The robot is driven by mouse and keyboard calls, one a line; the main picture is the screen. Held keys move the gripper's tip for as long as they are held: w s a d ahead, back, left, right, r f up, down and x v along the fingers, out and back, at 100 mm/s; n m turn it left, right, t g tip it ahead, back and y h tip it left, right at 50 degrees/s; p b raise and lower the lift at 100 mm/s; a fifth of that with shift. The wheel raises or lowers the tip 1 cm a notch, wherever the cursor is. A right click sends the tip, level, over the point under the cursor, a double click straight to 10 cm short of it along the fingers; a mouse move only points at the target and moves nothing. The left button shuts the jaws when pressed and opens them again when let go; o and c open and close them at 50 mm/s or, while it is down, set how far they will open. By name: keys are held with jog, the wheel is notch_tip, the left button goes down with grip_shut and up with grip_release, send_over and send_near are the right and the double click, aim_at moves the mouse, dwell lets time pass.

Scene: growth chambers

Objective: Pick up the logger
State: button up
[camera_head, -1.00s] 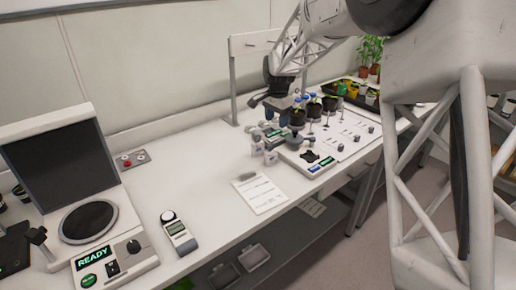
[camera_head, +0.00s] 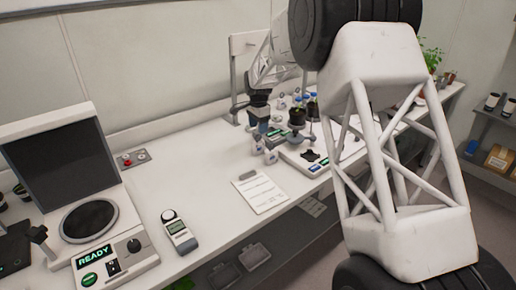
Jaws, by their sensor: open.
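A grey-white handheld meter (camera_head: 180,233) with a round white sensor head and a small dark screen lies on the bench, right of the machine with the READY screen. It is the thing that looks most like the logger, though I cannot read a label on it. My gripper (camera_head: 256,122) is at the far side of the bench, near the back panel, well behind and to the right of the meter. It is small and dark here, open, and apart from the meter. I see nothing held in it. My arm links cover the right part of the bench.
The READY machine (camera_head: 102,250) stands at the left. A written sheet (camera_head: 262,193) lies mid-bench. Small bottles (camera_head: 270,156), a scale-like device (camera_head: 303,160) and potted seedlings crowd the area near my gripper. A red-button box (camera_head: 133,159) sits by the wall. The bench between meter and sheet is clear.

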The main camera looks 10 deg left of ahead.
aim_at(258, 140)
jog(key=shift+f, duration=1.3)
jog(key=shift+f, duration=2.6)
jog(key=c, duration=1)
jog(key=shift+r, duration=0.1)
jog(key=shift+r, duration=4.95)
jog(key=shift+w, duration=0.2)
